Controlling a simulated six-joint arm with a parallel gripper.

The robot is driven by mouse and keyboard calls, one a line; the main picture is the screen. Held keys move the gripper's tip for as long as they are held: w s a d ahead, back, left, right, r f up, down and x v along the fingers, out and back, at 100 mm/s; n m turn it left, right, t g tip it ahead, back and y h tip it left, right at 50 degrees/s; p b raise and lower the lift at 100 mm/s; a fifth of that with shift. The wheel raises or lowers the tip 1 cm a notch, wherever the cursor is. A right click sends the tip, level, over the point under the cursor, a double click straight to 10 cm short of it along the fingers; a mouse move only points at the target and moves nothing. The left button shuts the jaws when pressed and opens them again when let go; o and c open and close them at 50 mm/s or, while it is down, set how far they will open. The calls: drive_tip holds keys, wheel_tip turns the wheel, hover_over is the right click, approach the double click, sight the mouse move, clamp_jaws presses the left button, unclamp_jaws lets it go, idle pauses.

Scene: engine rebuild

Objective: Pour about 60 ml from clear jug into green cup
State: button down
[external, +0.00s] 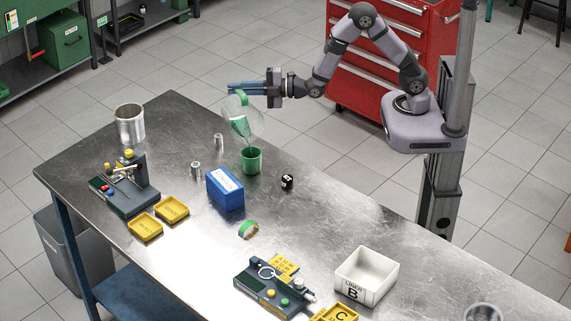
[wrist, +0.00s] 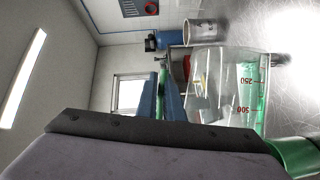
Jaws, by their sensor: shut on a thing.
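The clear jug (external: 238,113) has a green handle and holds green liquid. My gripper (external: 236,89) is shut on its handle, with the blue fingers on either side of the green handle in the wrist view (wrist: 162,98). The jug is held above the table, strongly tilted, its lower end close over the green cup (external: 251,161). In the wrist view the jug (wrist: 212,85) shows red volume marks, with green liquid along its right side. The cup stands upright on the table; its inside and fill level are hidden. I cannot clearly tell whether a stream is falling.
A blue box (external: 225,189) stands just in front of the cup. Small metal parts (external: 196,170) and a black piece (external: 287,182) are nearby. A metal canister (external: 130,124) stands at the back left, and a white bin (external: 367,275) stands at the right front.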

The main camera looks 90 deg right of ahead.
sight(241, 112)
drive_tip(key=w+d+f+m+g, duration=0.1)
drive_tip(key=d+f+m+g, duration=0.1)
drive_tip(key=d+f+m, duration=0.2)
drive_tip(key=shift+w+d+f+y, duration=0.4)
drive_tip(key=shift+d+f, duration=0.15)
drive_tip(key=shift+d, duration=0.65)
drive_tip(key=shift+d+f+m, duration=0.1)
drive_tip(key=shift+m, duration=0.2)
idle(1.0)
